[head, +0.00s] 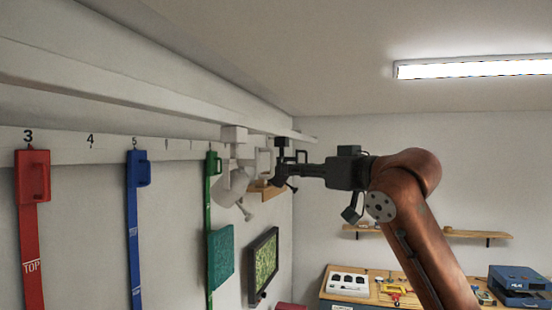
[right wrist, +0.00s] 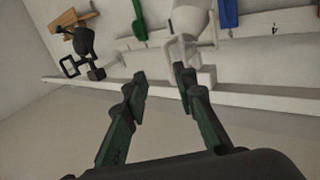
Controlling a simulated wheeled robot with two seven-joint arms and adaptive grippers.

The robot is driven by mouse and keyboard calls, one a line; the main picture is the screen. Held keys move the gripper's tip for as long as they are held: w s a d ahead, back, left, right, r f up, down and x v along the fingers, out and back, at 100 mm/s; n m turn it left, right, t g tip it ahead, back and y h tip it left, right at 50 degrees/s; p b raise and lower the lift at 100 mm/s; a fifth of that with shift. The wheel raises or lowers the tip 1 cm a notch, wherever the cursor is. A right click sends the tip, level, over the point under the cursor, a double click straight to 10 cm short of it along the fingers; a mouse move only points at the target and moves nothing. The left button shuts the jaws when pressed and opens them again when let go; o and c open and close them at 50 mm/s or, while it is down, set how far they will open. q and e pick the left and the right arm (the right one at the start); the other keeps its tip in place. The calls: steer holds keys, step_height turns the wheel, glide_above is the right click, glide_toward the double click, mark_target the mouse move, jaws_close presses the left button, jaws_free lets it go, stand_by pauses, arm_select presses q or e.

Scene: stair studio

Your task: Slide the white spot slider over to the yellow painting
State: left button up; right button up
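The white spot slider (head: 232,187) hangs under the white ceiling rail, with a white block above it and a pale handle frame at its right. In the right wrist view the white spot (right wrist: 190,18) is beyond the right-hand finger, partly hidden by it. My right gripper (head: 288,170) is just right of the spot in the head view. In the wrist view its fingers (right wrist: 160,76) are apart with nothing seen gripped; contact with the spot cannot be told. A black-framed yellow-green painting (head: 265,262) hangs low on the wall. My left gripper is out of view.
A black spot (right wrist: 84,42) hangs on the same rail (right wrist: 250,100). Red (head: 31,220), blue (head: 135,230) and green (head: 210,205) strips with handles hang along a numbered strip. A teal panel (head: 221,258) hangs by the green one. A workbench (head: 345,299) stands below right.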

steer(key=r+p+x, duration=0.1)
steer(key=p+x, duration=0.3)
steer(key=x, duration=0.3)
steer(key=shift+s+a+r, duration=0.2)
steer(key=shift+s+a, duration=0.05)
steer(key=shift+a, duration=0.2)
jaws_close()
stand_by(0.5)
